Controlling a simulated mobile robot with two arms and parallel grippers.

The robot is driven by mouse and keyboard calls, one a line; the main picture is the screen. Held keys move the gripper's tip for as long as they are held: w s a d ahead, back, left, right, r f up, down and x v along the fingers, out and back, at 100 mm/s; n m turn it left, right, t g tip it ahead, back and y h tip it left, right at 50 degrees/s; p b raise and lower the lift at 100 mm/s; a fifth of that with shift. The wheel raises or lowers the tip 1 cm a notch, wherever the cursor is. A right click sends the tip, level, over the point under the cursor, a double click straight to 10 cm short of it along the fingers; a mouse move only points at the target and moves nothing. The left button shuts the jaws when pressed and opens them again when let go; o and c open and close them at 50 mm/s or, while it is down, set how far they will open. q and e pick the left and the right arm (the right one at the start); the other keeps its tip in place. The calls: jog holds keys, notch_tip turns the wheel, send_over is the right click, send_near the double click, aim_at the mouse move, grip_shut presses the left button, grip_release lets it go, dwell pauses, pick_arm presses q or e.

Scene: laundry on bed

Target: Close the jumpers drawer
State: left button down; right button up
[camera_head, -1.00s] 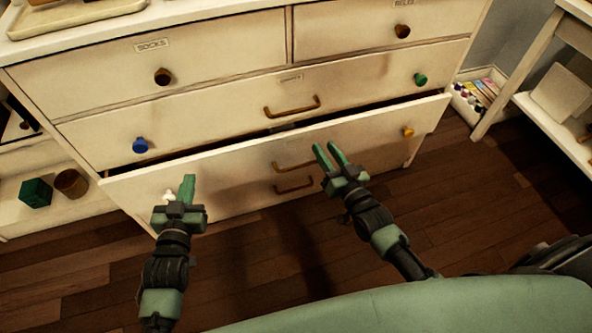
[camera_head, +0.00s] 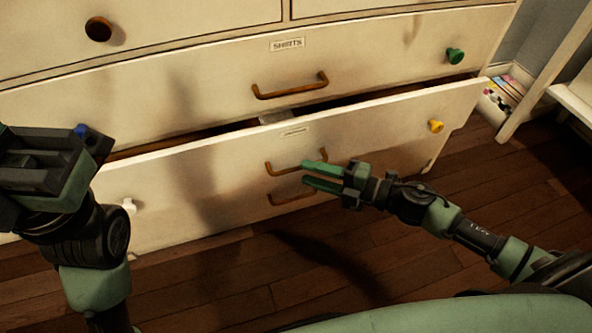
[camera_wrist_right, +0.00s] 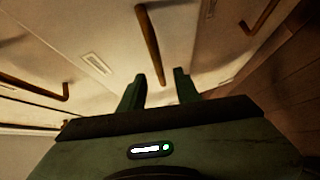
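A pale drawer (camera_head: 375,130) below the SHIRTS drawer stands partly open, with a dark gap along its top edge. Its small label (camera_head: 294,133) is too blurred to read, so I cannot tell if it is the jumpers drawer. It has a bar handle (camera_head: 283,169), a yellow knob (camera_head: 436,126) and a white knob (camera_head: 129,205). My right gripper (camera_head: 308,174) is open and empty at the drawer front, fingers pointing left near the handle. The right wrist view shows a bar handle (camera_wrist_right: 149,45) ahead between its fingers. My left gripper (camera_head: 55,160) is raised at the left; its fingers are hidden.
The SHIRTS drawer (camera_head: 190,95) above looks shut. A second bar handle (camera_head: 292,198) sits just below the first. A box of small items (camera_head: 497,102) and a white stand (camera_head: 545,80) are at the right. Wooden floor (camera_head: 400,270) lies clear in front.

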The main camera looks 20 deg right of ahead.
aim_at(296, 168)
jog(key=shift+b+x, duration=0.5)
jog(key=shift+x, duration=1.8)
grip_shut()
jog(key=shift+f, duration=0.1)
